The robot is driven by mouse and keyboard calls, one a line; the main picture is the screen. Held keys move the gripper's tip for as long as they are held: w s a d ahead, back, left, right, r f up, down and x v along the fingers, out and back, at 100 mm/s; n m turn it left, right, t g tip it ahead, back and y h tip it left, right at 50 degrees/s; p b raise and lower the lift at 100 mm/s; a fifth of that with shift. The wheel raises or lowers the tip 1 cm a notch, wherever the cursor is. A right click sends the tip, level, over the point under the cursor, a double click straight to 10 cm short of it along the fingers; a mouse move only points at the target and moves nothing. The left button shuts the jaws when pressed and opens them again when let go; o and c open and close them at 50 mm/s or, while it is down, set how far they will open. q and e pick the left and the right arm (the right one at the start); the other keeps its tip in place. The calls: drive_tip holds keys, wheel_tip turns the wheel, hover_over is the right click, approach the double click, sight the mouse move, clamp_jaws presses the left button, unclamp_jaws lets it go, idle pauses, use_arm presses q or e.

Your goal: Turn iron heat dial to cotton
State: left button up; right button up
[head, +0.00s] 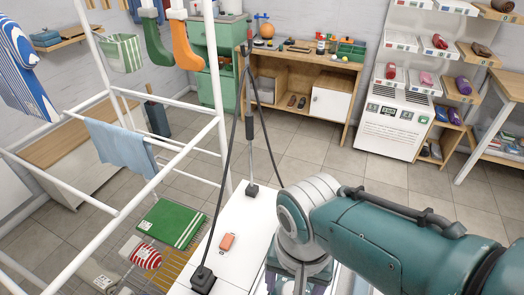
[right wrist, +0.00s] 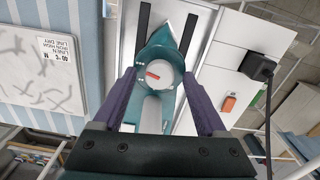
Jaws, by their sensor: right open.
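In the right wrist view the iron (right wrist: 181,44) has a teal body and lies with its tip toward the top of the picture. Its round white heat dial (right wrist: 156,78) has a red pointer aimed left and slightly up. The markings around the dial are too small to read. My right gripper (right wrist: 160,80) is open, its purple fingers on either side of the iron, apart from the dial. In the head view my teal right arm hides the iron. My left gripper is not in view.
A white drying rack (head: 110,212) stands at left. In the right wrist view, a labelled garment (right wrist: 62,75) lies on a striped surface left of the iron.

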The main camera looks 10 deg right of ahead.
sight(292, 291)
wheel_tip(292, 291, up, 10)
drive_tip(key=p, duration=0.6)
